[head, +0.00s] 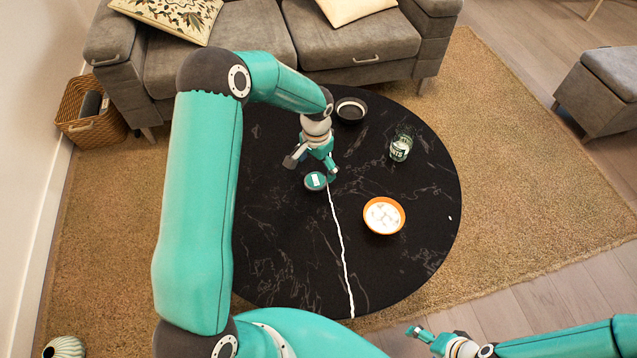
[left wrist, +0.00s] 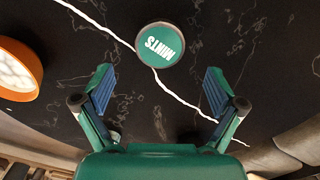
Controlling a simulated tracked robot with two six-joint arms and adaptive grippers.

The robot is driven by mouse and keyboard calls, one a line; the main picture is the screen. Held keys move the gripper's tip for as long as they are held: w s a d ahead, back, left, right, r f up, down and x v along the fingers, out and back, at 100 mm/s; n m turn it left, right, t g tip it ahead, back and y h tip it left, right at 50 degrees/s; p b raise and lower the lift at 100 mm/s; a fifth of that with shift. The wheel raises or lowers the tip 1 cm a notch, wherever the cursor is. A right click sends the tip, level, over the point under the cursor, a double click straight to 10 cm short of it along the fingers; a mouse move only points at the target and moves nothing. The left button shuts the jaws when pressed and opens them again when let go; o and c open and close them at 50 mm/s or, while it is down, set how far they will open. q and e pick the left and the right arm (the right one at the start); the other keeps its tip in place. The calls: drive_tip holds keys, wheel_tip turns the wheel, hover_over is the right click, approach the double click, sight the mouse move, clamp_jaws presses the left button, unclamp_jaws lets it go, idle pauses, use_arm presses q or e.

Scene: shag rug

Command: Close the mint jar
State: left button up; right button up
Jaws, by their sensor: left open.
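The mint jar (head: 400,148) is a clear glass jar with a green label, standing on the round black table to the right of my left gripper. Its top looks uncovered, though it is small in view. A round teal lid (head: 315,181) with white lettering lies flat on the table. In the left wrist view the lid (left wrist: 160,45) reads MINTS and lies ahead of the fingertips. My left gripper (head: 311,169) is open and empty above the lid, its fingers (left wrist: 158,74) spread apart. My right gripper (head: 417,334) is low, off the table's front right; its jaws are unclear.
The black marbled table (head: 280,245) has a white streak running to its front edge. An orange bowl (head: 384,215) with white contents stands front right of the lid. A dark bowl (head: 351,110) stands behind. A grey sofa (head: 250,40) borders the table's back.

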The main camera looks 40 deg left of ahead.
sight(316, 180)
use_arm(q)
wheel_tip(316, 180, down, 5)
drive_tip(key=shift+s+b, duration=0.15)
drive_tip(key=shift+b, duration=0.35)
drive_tip(key=shift+c, duration=0.2)
drive_tip(key=shift+s, duration=0.1)
drive_tip(key=c, duration=1.1)
drive_tip(key=shift+r, duration=0.1)
wheel_tip(316, 180, up, 20)
drive_tip(key=p, duration=0.3)
drive_tip(key=shift+p, duration=0.35)
